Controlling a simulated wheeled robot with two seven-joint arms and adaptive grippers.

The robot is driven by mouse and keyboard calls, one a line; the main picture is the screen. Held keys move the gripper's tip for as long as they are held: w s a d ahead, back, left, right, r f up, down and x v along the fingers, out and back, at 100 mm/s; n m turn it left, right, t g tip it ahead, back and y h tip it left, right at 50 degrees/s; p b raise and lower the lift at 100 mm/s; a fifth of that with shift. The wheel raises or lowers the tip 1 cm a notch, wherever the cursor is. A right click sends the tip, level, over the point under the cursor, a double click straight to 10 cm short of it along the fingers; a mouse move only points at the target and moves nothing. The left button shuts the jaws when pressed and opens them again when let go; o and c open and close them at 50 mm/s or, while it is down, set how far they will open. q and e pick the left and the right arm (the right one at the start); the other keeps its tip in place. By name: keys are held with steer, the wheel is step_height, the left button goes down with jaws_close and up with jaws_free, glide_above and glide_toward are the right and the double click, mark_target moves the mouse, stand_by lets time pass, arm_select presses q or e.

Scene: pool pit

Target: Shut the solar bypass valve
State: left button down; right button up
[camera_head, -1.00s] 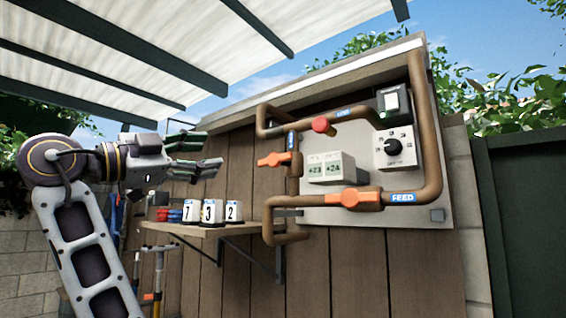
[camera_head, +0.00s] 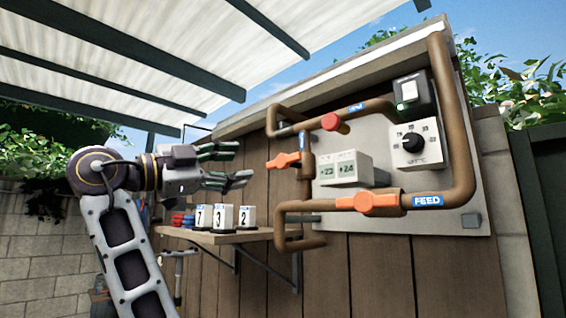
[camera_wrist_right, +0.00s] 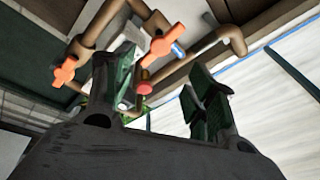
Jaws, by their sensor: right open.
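The pipe panel (camera_head: 375,255) on the wooden wall carries brown pipes with two orange valve handles. One handle (camera_head: 283,160) crosses the vertical pipe at the left, pointing left. The other handle (camera_head: 368,202) lies along the horizontal pipe beside the FEED label (camera_head: 427,201). The smaller blue labels are too small to read, so I cannot tell which valve is the bypass. My right gripper (camera_head: 240,165) is open and empty, left of the left handle and apart from it. In the right wrist view, the open fingers (camera_wrist_right: 160,75) show with two orange handles (camera_wrist_right: 65,70) (camera_wrist_right: 163,43) beyond. My left gripper is not shown.
A red knob (camera_head: 331,121), a twin display (camera_head: 345,169), a dial (camera_head: 413,143) and a switch box (camera_head: 408,90) share the panel. A shelf (camera_head: 245,235) with numbered white blocks (camera_head: 222,217) sits below the gripper. A slatted canopy hangs overhead.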

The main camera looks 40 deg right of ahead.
mark_target(280, 162)
steer(key=p+x, duration=0.4)
steer(key=x, duration=0.9)
steer(key=shift+d, duration=0.4)
steer(key=c, duration=1)
steer(key=shift+c, duration=0.2)
stand_by(0.3)
steer(key=o, duration=1)
steer(key=shift+o, duration=0.2)
steer(key=shift+a, duration=0.2)
